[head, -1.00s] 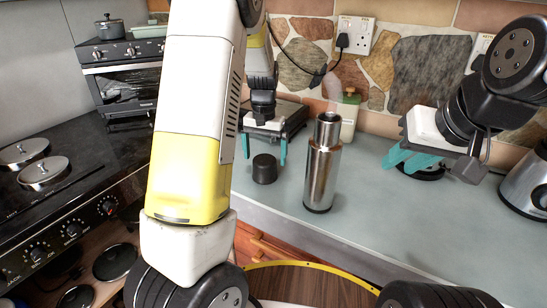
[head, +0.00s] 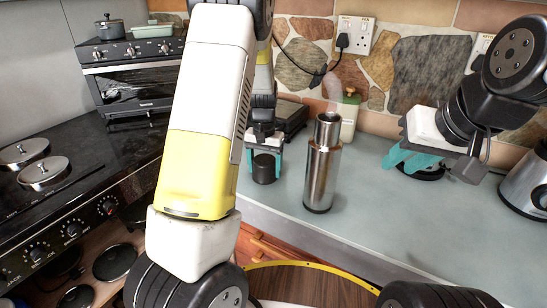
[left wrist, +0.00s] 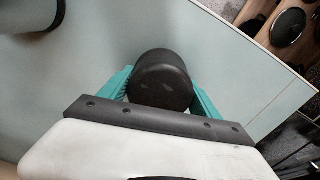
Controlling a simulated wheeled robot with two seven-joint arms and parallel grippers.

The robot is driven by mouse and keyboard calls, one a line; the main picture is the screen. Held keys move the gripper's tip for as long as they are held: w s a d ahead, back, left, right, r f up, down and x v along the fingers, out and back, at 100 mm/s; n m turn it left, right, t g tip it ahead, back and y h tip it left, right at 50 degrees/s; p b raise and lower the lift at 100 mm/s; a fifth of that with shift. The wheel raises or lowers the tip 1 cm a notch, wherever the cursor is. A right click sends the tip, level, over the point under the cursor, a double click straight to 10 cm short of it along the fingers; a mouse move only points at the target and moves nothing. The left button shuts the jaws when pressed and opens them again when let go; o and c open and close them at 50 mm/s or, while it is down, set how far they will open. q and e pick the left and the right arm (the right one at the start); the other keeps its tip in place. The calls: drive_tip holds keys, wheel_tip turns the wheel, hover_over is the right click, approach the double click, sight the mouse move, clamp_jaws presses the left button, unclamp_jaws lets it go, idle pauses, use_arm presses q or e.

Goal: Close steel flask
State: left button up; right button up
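The steel flask (head: 322,170) stands upright on the counter with its narrow neck (head: 327,128) uncovered. A faint wisp like steam shows above it. A black cap (head: 264,168) stands on the counter just left of the flask. It also shows in the left wrist view (left wrist: 162,82). My left gripper (head: 265,165) points down over the cap, with one teal finger on each side. The fingers look spread, and I cannot tell whether they touch it. My right gripper (head: 408,160) is up at the right, its teal fingers apart and empty.
A pale green canister (head: 348,115) stands behind the flask near the stone wall. A black appliance (head: 291,117) is behind my left gripper. A metal appliance (head: 524,185) is at the right edge. The hob (head: 75,180) is at the left.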

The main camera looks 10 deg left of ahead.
sight(265, 158)
use_arm(q)
drive_tip(key=c, duration=0.6)
wheel_tip(265, 158, up, 10)
